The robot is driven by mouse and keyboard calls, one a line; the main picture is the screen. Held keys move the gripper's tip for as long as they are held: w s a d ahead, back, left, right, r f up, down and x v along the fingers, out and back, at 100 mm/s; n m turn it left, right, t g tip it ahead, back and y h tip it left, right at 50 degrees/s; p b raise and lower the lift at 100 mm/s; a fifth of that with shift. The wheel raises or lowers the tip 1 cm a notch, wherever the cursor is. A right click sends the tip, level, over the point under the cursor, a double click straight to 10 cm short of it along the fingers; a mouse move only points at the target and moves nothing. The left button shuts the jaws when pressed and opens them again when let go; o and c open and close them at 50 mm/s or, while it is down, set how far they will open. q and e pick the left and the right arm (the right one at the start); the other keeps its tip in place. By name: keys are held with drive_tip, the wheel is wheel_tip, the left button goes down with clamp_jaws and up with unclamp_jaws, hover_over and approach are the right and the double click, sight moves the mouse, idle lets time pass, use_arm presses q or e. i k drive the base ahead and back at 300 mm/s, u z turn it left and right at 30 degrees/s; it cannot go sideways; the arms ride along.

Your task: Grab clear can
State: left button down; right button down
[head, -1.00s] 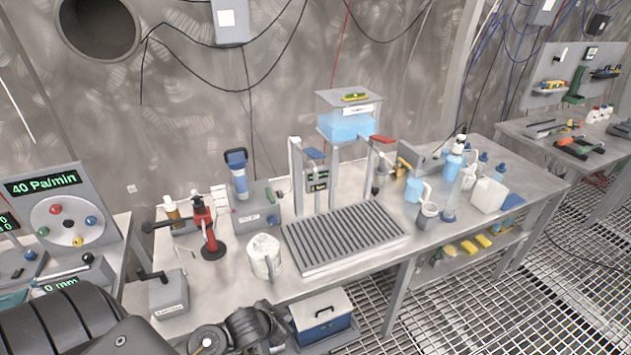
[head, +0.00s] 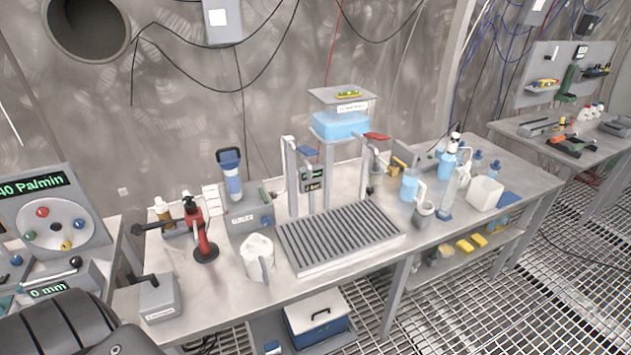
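A whitish, translucent can with a handle (head: 259,257) stands upright on the steel bench (head: 330,283), left of the slatted drain tray. A white, squarish can (head: 486,193) stands farther right on the same bench; I cannot tell for sure which of the two is the clear can. A dark link of my arm covers the bottom left corner. Neither gripper shows, and nothing in view touches either can.
The slatted tray (head: 342,239) sits mid-bench under a stand with a blue-liquid tank (head: 340,124). A red hand tool (head: 204,230) and a grey box (head: 160,297) stand left of the whitish can. Bare bench lies before the tray.

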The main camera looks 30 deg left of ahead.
sight(258, 251)
drive_tip(key=z, duration=0.55)
drive_tip(key=i, duration=0.6)
drive_tip(key=u, duration=1.95)
